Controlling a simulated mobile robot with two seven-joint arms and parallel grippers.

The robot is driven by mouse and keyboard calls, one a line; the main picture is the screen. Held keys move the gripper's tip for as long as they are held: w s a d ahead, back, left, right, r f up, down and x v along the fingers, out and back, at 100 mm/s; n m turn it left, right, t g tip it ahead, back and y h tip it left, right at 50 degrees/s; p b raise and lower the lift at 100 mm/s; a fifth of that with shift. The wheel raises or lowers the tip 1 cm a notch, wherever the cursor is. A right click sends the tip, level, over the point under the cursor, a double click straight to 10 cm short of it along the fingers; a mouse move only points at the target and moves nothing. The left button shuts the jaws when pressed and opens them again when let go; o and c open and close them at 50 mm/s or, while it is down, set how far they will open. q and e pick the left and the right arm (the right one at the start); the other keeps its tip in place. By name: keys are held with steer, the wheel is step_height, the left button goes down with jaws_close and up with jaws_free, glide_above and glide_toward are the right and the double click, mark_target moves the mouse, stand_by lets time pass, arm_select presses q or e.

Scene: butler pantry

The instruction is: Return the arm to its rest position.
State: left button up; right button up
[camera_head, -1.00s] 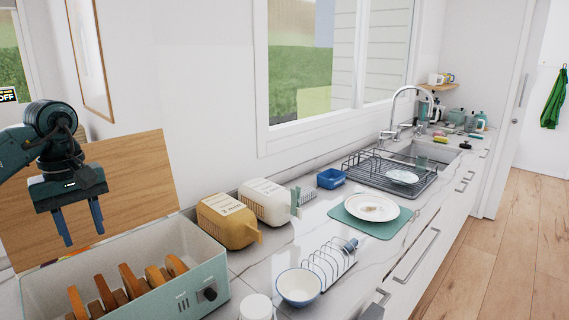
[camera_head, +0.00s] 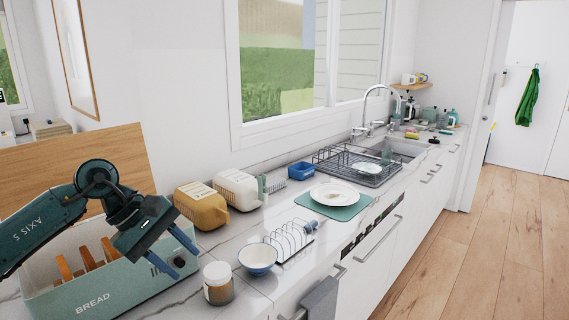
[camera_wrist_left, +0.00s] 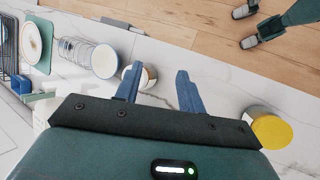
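My left gripper (camera_head: 183,263) is over the front right end of the bread box (camera_head: 92,300). Its two blue fingers point down to the right and are spread apart. In the left wrist view, my left gripper (camera_wrist_left: 157,80) has nothing between its fingers, with the marble counter behind them. At the top right of that view, my right gripper (camera_wrist_left: 242,27) is over the wooden floor, its two fingers apart and empty. The right gripper is not in the head view.
A jar (camera_head: 218,283) and a bowl (camera_head: 258,258) stand right of my left gripper, near the counter's front edge. The wooden floor (camera_head: 490,250) is clear at right.

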arm_select(q)
steer(key=s+d+r+n+t+h, duration=0.2)
steer(key=d+r+n+t+h, duration=0.1)
steer(key=d+n+h, duration=0.5)
steer(key=s+d+r+n+t+h, duration=0.1)
steer(key=d+r+n+t+h, duration=0.4)
steer(key=d, duration=0.5)
steer(key=w+a+f+n+t+y, duration=0.15)
steer(key=a+n+t+y, duration=0.3)
steer(key=n, duration=0.65)
steer(key=a+f+n+t+y, duration=0.3)
steer(key=n+t+y, duration=0.3)
steer(key=n, duration=0.6)
steer(key=s+a+f+n+g+y, duration=0.3)
steer(key=a+f+n+y, duration=0.15)
steer(key=f+n, duration=0.25)
steer(key=s+a+f+n+g+y, duration=0.25)
steer(key=f+n+y, duration=0.25)
steer(key=f+n, duration=0.25)
steer(key=s+a+f+n+g, duration=0.1)
steer(key=s+f+n+g, duration=0.45)
steer(key=s, duration=0.45)
steer(key=s+a+f+n+g, duration=0.1)
steer(key=s+f+n+g, duration=0.45)
steer(key=s, duration=0.55)
steer(key=w+d+f+m+t+h, duration=0.3)
steer(key=w+d+f+t, duration=0.3)
steer(key=f, duration=0.3)
steer(key=shift+w+f+t, duration=0.2)
steer(key=shift+f+t, duration=0.2)
